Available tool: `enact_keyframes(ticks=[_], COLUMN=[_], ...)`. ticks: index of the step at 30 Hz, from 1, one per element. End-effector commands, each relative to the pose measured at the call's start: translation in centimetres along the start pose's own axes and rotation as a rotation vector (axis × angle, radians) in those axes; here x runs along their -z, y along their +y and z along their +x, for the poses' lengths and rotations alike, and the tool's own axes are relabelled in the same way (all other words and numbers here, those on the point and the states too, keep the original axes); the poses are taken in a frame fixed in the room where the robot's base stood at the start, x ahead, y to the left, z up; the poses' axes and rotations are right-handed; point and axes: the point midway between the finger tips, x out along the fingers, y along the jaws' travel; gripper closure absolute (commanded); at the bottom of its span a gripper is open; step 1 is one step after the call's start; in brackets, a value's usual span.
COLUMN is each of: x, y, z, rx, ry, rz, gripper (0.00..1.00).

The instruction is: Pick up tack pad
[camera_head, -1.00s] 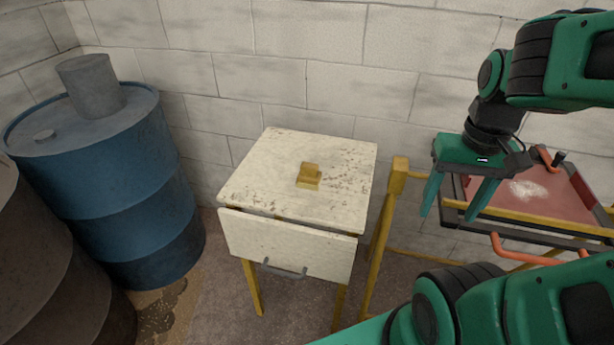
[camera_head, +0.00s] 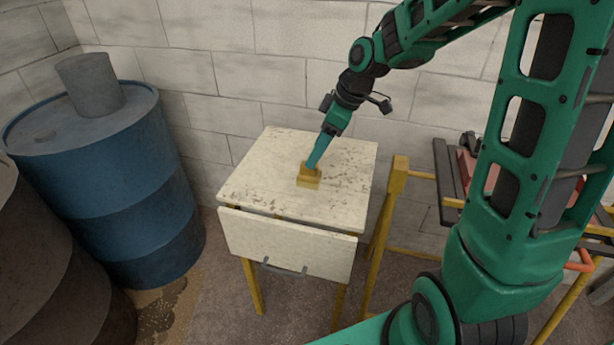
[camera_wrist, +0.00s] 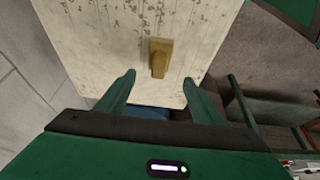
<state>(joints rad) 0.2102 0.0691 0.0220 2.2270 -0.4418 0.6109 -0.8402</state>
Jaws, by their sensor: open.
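The tack pad looks to be the small yellow-tan block (camera_head: 308,180) on top of the worn white cabinet (camera_head: 255,187). In the wrist view the block (camera_wrist: 159,58) lies on the speckled white top, ahead of my fingertips and roughly centred between them. My gripper (camera_head: 313,164) points down over the block in the head view, and its fingers overlap the block's back part there. In the wrist view my two green fingers (camera_wrist: 158,82) stand apart with nothing between them. I cannot tell exactly how high the fingertips are above the top.
A blue drum (camera_head: 110,190) with a grey can (camera_head: 90,84) on it stands left of the cabinet. A yellow frame (camera_head: 398,180) with a red tray-like surface stands right. A block wall (camera_head: 230,50) runs close behind. The rest of the cabinet top is clear.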

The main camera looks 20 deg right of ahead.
Motion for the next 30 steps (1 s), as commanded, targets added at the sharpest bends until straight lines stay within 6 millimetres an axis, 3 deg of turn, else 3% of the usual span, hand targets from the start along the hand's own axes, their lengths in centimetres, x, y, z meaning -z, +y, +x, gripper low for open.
enact_keyframes(ticks=[3,13,21,30], x=[-0.1,-0.5,-0.9,-0.9], y=[0.0,0.2,0.4,0.5], z=[1.9,4.3,7.8,8.5], rx=[0.003,0.0,0.001,-0.003], ry=[-0.003,-0.004,-0.004,-0.003], rz=[0.002,0.005,0.005,0.005], gripper=[0.39,0.39,0.39,0.39])
